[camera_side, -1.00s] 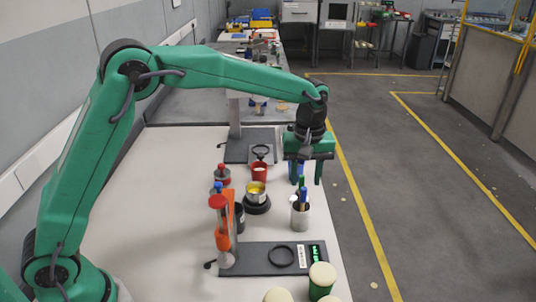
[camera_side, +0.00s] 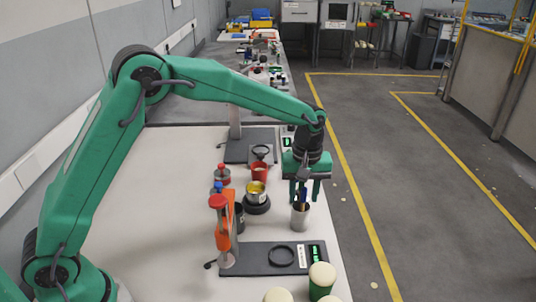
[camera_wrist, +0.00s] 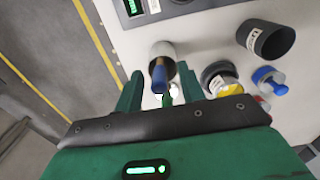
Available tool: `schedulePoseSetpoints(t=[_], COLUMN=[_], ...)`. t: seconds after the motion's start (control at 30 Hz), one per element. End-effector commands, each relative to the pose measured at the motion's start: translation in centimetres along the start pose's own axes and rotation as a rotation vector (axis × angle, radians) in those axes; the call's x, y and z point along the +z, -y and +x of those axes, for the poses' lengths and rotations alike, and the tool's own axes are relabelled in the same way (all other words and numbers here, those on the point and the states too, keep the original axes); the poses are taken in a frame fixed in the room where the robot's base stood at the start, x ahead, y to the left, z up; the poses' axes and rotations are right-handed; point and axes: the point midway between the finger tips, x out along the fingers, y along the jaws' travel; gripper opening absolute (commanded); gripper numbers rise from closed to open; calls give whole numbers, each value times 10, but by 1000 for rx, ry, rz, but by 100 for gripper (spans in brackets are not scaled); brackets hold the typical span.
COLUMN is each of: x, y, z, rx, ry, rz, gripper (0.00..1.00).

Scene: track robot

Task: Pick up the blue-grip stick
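The blue-grip stick (camera_side: 303,196) stands in a grey metal cup (camera_side: 300,217) near the table's right edge. In the wrist view its blue grip (camera_wrist: 159,77) points toward me from the cup (camera_wrist: 161,51). My gripper (camera_side: 304,200) is above the cup, pointing down, with its two green fingers apart on either side of the stick. In the wrist view the open fingers (camera_wrist: 159,88) have the blue grip between them, with gaps on both sides. A thin green piece (camera_wrist: 170,93) shows beside the grip, partly hidden by my gripper's body.
A yellow-topped tin (camera_side: 256,191) on a dark round base, a red cup (camera_side: 260,171) and a red-capped bottle (camera_side: 222,174) stand left of the metal cup. Cream-lidded jars (camera_side: 322,278) stand nearer.

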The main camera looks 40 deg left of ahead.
Motion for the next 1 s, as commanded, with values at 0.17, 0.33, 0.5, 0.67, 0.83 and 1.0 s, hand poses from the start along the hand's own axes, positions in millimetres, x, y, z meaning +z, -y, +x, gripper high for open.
schedulePoseSetpoints(t=[0.17, 0.33, 0.5, 0.67, 0.83, 1.0], x=[1, 1, 1, 1, 1, 1], y=[0, 0, 0, 0, 0, 0], z=[20, 27, 27, 27, 27, 27], rx=[-1, -1, 0, 0, 0, 0], ry=[1, 0, 0, 0, 0, 0], rz=[0, 0, 0, 0, 0, 0], gripper=[39, 39, 39, 39, 31, 0])
